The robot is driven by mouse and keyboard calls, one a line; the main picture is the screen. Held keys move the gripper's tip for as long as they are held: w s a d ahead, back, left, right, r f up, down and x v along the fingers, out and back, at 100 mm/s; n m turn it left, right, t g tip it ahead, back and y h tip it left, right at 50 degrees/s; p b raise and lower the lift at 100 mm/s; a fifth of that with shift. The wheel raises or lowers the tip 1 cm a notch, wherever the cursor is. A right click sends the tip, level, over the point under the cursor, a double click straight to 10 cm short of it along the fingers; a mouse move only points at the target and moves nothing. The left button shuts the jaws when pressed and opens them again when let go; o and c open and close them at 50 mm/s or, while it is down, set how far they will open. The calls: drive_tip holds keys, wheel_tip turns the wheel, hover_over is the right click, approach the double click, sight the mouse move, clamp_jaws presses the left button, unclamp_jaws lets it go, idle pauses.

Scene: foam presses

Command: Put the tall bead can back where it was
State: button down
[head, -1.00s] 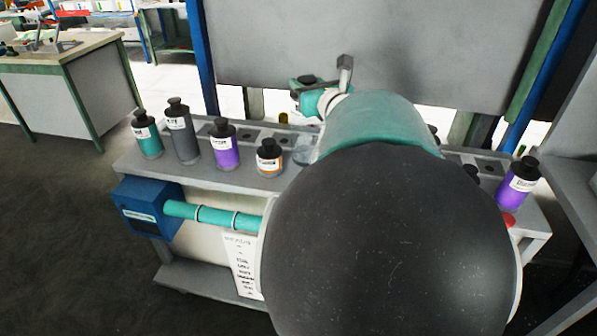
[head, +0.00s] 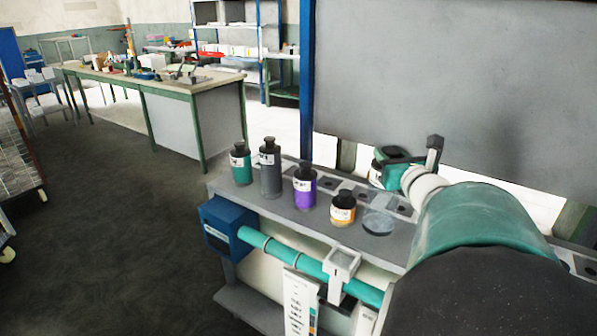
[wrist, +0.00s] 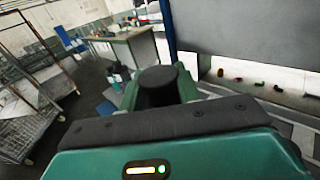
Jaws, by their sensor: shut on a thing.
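My gripper (head: 392,162) is above the back edge of the shelf and shut on a can. In the wrist view the can's round black lid (wrist: 158,86) sits between the two green fingers. In the head view only part of the held can (head: 376,174), with a white label, shows behind my gripper; its height and lower end are hidden. On the shelf (head: 228,190) stand a teal can (head: 240,168), a tall grey can (head: 270,172), a purple can (head: 305,190), a short orange can (head: 342,210) and a clear beaker (head: 379,216).
Dark square slots line the back of the shelf, partly hidden by my arm. A grey panel (head: 450,80) rises behind it. A blue box (head: 222,228) and teal pipe (head: 300,262) run along the front. A workbench (head: 195,115) stands far left, with open floor between.

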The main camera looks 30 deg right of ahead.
drive_tip(key=w+d+f, duration=0.4)
drive_tip(key=d+f, duration=0.6)
drive_tip(key=f, duration=0.1)
drive_tip(key=shift+w+d+f, duration=0.15)
drive_tip(key=shift+w+f, duration=0.1)
drive_tip(key=shift+f, duration=0.2)
drive_tip(key=c, duration=1)
unclamp_jaws()
drive_tip(key=shift+f, duration=0.1)
